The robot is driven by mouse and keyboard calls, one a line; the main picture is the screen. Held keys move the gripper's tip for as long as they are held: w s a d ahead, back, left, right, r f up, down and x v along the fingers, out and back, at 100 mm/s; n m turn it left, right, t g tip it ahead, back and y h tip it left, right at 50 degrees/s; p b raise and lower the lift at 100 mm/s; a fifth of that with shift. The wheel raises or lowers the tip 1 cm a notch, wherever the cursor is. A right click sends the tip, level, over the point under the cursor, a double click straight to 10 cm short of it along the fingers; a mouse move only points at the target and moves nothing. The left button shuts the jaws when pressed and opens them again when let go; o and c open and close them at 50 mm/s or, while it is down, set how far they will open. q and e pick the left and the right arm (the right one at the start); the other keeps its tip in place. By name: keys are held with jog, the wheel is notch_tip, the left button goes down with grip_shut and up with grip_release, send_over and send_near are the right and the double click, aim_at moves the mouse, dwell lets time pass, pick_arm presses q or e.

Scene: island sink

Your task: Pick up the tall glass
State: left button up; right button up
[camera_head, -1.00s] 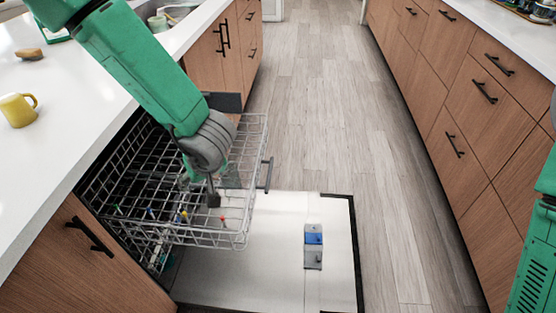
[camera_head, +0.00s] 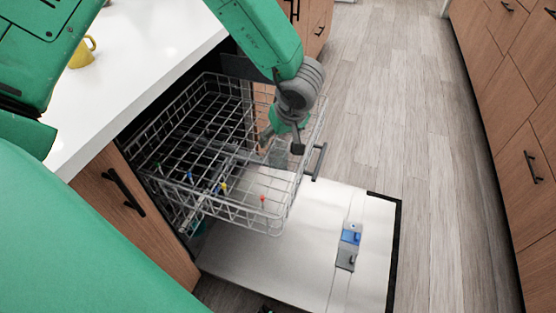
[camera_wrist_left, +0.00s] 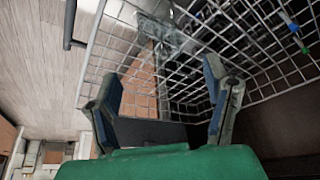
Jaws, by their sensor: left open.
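The tall glass (camera_head: 278,155) is clear and hard to make out, near the right side of the pulled-out dishwasher rack (camera_head: 185,178). In the left wrist view a clear glass shape (camera_wrist_left: 168,38) shows against the rack wires, beyond the fingertips. My left gripper (camera_head: 282,140) is over the rack's right side, close to the glass. In the wrist view the left gripper (camera_wrist_left: 163,72) has its two fingers wide apart with nothing between them. Whether a finger touches the glass cannot be told. My right gripper is not in view.
The dishwasher door (camera_head: 270,265) lies open below the rack, with a blue and grey dispenser (camera_head: 349,238). A white counter (camera_head: 140,65) with a yellow mug (camera_head: 82,52) is at left. Wooden drawers (camera_head: 520,120) line the right. The floor (camera_head: 400,110) between is clear.

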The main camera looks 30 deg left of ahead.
aim_at(278, 144)
pick_arm(q)
jog(key=b+x, duration=0.1)
jog(key=x, duration=0.1)
jog(key=b+x, duration=0.1)
jog(key=x, duration=0.1)
jog(key=shift+s+d+f, duration=0.1)
jog(key=shift+s+d, duration=0.1)
jog(key=shift+w+f, duration=0.15)
jog(key=shift+f, duration=0.2)
jog(key=shift+r, duration=0.15)
jog(key=shift+c, duration=0.4)
jog(key=shift+a, duration=0.2)
grip_shut()
